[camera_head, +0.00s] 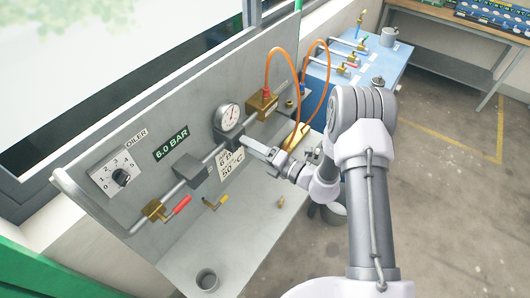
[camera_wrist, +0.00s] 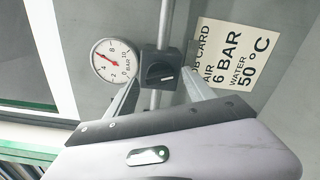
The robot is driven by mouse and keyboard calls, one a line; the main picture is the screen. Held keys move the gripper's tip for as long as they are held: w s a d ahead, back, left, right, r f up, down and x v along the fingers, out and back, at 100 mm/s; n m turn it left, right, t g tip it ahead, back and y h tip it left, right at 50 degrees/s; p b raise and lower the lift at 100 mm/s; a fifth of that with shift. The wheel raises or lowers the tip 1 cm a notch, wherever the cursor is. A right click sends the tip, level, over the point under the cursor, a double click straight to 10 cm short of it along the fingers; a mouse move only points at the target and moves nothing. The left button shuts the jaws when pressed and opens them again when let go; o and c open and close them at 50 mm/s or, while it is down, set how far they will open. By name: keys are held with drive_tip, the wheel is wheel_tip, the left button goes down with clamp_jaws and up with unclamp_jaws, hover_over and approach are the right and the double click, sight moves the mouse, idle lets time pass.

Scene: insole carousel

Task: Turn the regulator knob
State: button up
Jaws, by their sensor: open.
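The regulator knob (camera_wrist: 160,73) is a dark round knob with a pale pointer line, on a dark block on a grey pipe. In the head view the regulator block (camera_head: 224,136) is below the gauge (camera_head: 229,117), partly hidden by my gripper. My gripper (camera_wrist: 163,78) is open, with one finger on each side of the knob in the wrist view. I cannot tell whether the fingers touch it. In the head view my gripper (camera_head: 244,145) reaches the panel from the right.
A job card (camera_wrist: 234,55) reads air 6 bar, water 50 °C. The panel also carries a 6.0 BAR sign (camera_head: 171,143), an oiler dial (camera_head: 120,177), a red-handled valve (camera_head: 180,206) and a brass fitting (camera_head: 263,103) with orange hoses. A blue bench (camera_head: 372,75) stands behind.

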drive_tip(key=v, duration=1.7)
drive_tip(key=shift+a, duration=0.1)
drive_tip(key=s+a+r+n+g+h+b, duration=0.1)
drive_tip(key=s+a+n+g+h+b, duration=0.1)
drive_tip(key=s+a+n+g+b, duration=0.65)
drive_tip(key=s+a+r+n+g+h+b, duration=0.1)
drive_tip(key=s+r+n+g+h+b, duration=0.25)
drive_tip(key=n, duration=0.95)
drive_tip(key=s+d+f+n+t+h+b, duration=0.2)
drive_tip(key=s+d+n+t+h+b, duration=0.4)
drive_tip(key=n, duration=0.8)
drive_tip(key=s+d+b, duration=0.1)
drive_tip(key=b, duration=0.1)
drive_tip(key=shift+s+d+f+t+h+b, duration=0.25)
drive_tip(key=shift+s+d+t+h+b, duration=0.05)
drive_tip(key=shift+s+t+h, duration=0.1)
